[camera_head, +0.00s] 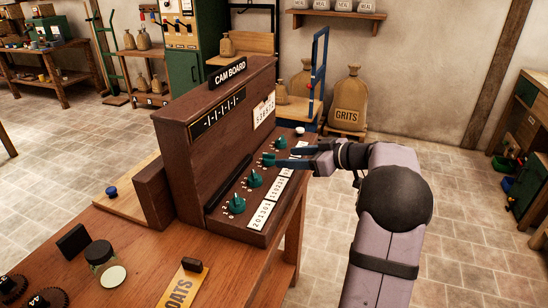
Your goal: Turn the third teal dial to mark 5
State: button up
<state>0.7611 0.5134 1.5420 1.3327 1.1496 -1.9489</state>
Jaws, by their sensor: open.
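The cam board (214,120) is a dark wooden panel with a sloping front ledge. A row of teal dials runs along the ledge: the nearest (236,205), the second (255,180), the third (268,159) and the farthest (281,142). Small white marks ring the dials, too small to read surely. My gripper (276,157) reaches in from the right, with its two dark blue fingers apart. Its fingertips are at the third dial, seemingly either side of it; I cannot tell whether they touch. The third dial's pointer setting is not readable.
White number cards (263,215) lie along the ledge's front. A white button (300,131) sits at its far end. A blue hand truck (319,75) stands behind.

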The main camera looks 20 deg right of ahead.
aim_at(272, 158)
jog(key=shift+p+x, duration=0.95)
jog(key=shift+x, duration=2.65)
jog(key=c, duration=1)
